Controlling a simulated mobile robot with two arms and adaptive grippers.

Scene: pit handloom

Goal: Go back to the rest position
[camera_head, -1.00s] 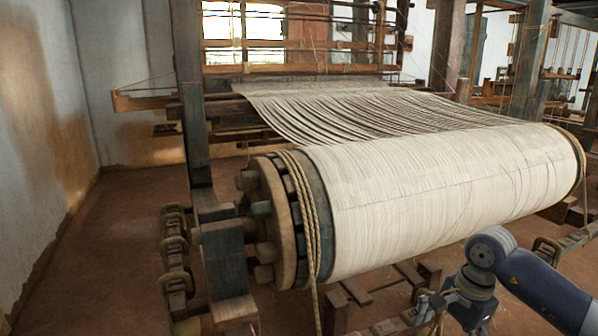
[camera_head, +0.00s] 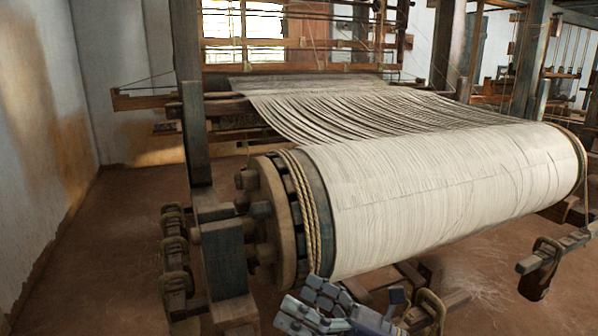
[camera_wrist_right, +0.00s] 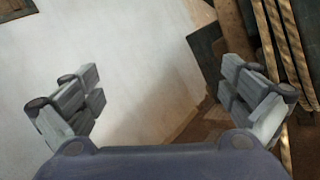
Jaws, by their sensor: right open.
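My right gripper (camera_head: 312,306) is at the bottom of the head view, just below the near left end of the loom's cloth beam. In the right wrist view its two fingers (camera_wrist_right: 160,98) are spread wide apart with nothing between them. The large roll of white warp (camera_head: 450,195) lies across the loom, with a wooden end disc (camera_head: 275,215) and rope (camera_head: 303,205) at its left end. The rope also shows at the right of the wrist view (camera_wrist_right: 285,45), beside one finger. My left gripper is not in view.
A dark wooden post (camera_head: 225,260) and rope-bound timbers (camera_head: 175,262) stand left of the roll. A plastered wall (camera_head: 40,120) runs along the left, with clear earthen floor (camera_head: 110,255) before it. Another rope-tied timber (camera_head: 545,262) is at the lower right.

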